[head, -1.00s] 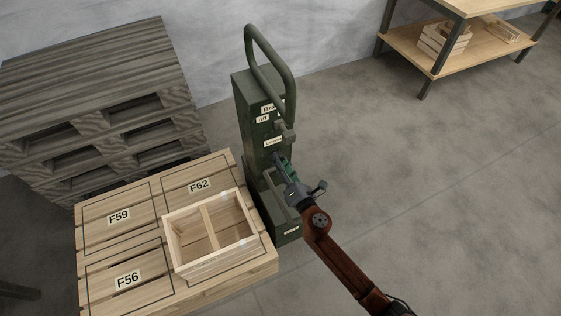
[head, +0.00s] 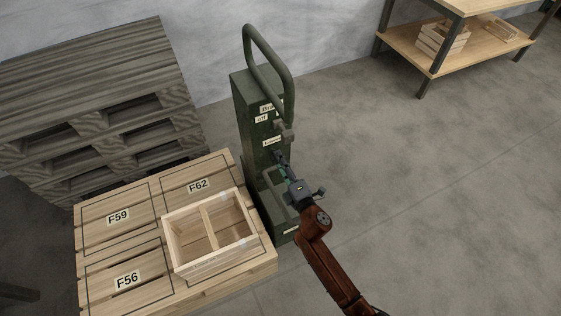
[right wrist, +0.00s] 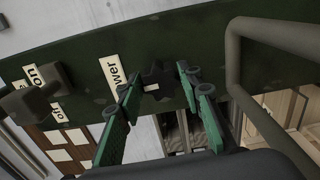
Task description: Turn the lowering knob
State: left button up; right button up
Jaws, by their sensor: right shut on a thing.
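The lowering knob (right wrist: 157,83) is a small dark star-shaped knob on the dark green column, beside a label partly reading "wer" (right wrist: 114,75) in the right wrist view. My right gripper (right wrist: 160,90) has a green finger on each side of the knob and is shut on it. In the head view the right gripper (head: 283,164) reaches the front of the green lift column (head: 250,110), below its labels, and covers the knob there. My left gripper is not in view.
Another knob (right wrist: 38,97) sits by the on/off labels. A bent handle (head: 270,60) rises from the column. A pallet (head: 120,250) with an open wooden crate (head: 196,267) stands left, stacked pallets (head: 90,70) behind. Floor at the right is clear; a shelf (head: 400,50) stands farther back.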

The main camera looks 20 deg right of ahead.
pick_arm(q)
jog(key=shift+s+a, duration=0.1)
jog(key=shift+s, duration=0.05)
pick_arm(e)
jog(key=o, duration=1.2)
jog(key=shift+c, duration=0.2)
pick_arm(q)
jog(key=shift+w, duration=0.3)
pick_arm(e)
jog(key=s, duration=1.2)
jog(key=shift+d, duration=0.25)
